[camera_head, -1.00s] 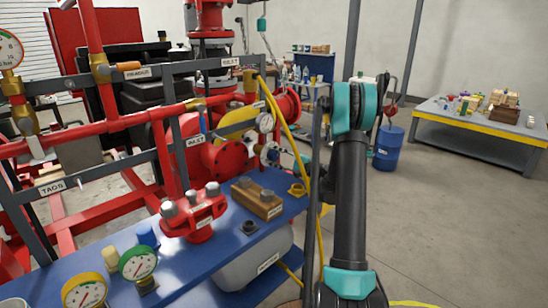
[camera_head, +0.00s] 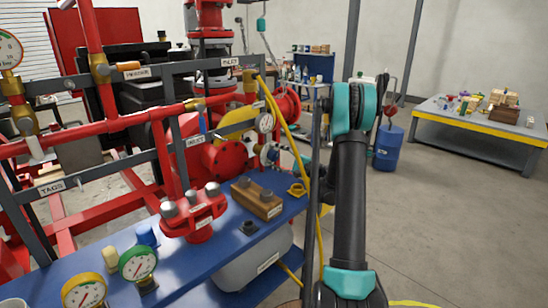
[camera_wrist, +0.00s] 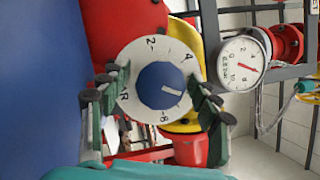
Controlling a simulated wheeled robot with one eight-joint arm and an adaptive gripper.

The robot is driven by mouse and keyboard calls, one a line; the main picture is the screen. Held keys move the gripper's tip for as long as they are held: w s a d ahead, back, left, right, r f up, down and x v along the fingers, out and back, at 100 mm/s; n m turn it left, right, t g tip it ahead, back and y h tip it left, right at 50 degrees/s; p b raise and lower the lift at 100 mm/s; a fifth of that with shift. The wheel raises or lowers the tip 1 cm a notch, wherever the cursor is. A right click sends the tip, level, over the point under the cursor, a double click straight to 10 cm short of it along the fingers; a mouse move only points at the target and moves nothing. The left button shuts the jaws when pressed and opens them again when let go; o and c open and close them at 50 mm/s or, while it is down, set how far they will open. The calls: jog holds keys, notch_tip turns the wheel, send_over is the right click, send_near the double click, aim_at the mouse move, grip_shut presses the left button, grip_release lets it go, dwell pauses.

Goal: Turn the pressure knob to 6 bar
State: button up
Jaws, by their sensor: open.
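The pressure knob (camera_wrist: 172,80) is blue with a white pointer line, set in a round white dial (camera_wrist: 134,55) marked 2, 4 and 8. Its pointer is toward the lower right in the wrist view, between 4 and 8; the 6 mark is hidden. My gripper (camera_wrist: 160,100) is open, with one green finger on each side of the knob; contact cannot be told. A pressure gauge (camera_wrist: 243,63) with a red needle is right of the dial. In the head view, the gauge (camera_head: 265,123) hangs on the grey frame, and the dial is small and partly covered.
The red piping and grey frame (camera_head: 180,68) crowd the area. A yellow hose (camera_head: 290,135) runs down beside my arm. A blue bench (camera_head: 215,240) in front carries a red manifold (camera_head: 195,213), a wooden block (camera_head: 257,200) and gauges.

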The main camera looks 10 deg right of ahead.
jog(key=v, duration=1.2)
jog(key=shift+f, duration=0.1)
